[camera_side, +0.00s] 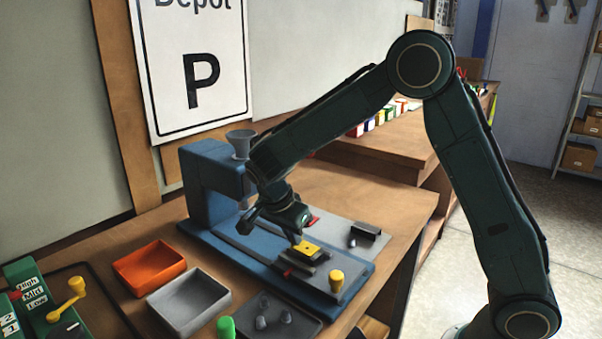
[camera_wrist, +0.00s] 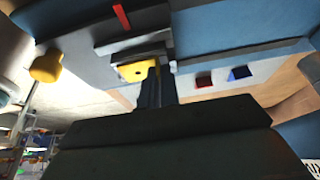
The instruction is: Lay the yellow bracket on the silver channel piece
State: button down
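The yellow bracket (camera_side: 308,249) is a small flat plate with a hole, low over the bed of the blue machine. It also shows in the wrist view (camera_wrist: 136,71), beside my fingertips. The silver channel piece (camera_side: 318,259) is the grey part directly under the bracket; whether they touch is hard to tell. The fingers hide part of the bracket.
A yellow knob (camera_side: 336,280) stands at the bed's front right. A black block (camera_side: 369,233) lies behind, to the right. The blue machine's column (camera_side: 205,190) rises at the left. An orange tray (camera_side: 149,268) and a grey tray (camera_side: 189,303) stand front left.

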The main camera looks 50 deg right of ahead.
jog(key=shift+f, duration=0.15)
jog(key=c, duration=1.6)
grip_release()
jog(key=shift+c, duration=0.2)
jog(key=v, duration=1.2)
